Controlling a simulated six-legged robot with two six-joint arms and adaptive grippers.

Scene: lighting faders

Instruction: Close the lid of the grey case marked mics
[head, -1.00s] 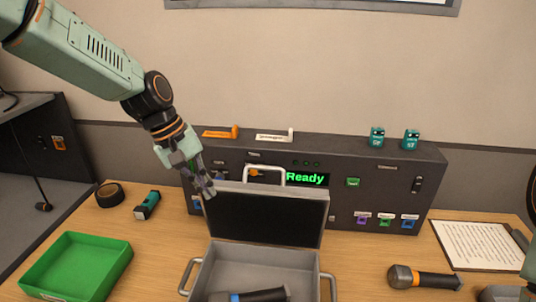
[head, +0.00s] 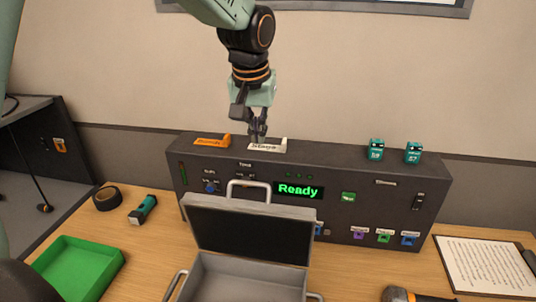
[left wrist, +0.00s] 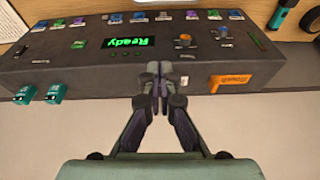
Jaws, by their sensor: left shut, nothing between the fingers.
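The grey case (head: 203,277) stands on the table in front of the console, at the bottom of the head view. Its lid (head: 250,236) is open and raised, with a dark lining facing me and a pale handle (head: 248,184) at its top. No mics marking is readable on it, and the near part of the case is cut off. My left gripper (head: 258,136) is shut and empty, above the console and beyond the lid, touching neither. Its closed fingertips (left wrist: 158,72) also show in the left wrist view. My right gripper is not in view.
The dark console (head: 400,185) with a green Ready display (head: 298,191) stands right behind the case. A green tray (head: 75,268), a tape roll (head: 106,198) and a flashlight (head: 143,209) lie left. A microphone (head: 400,294) and clipboard (head: 485,265) lie right.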

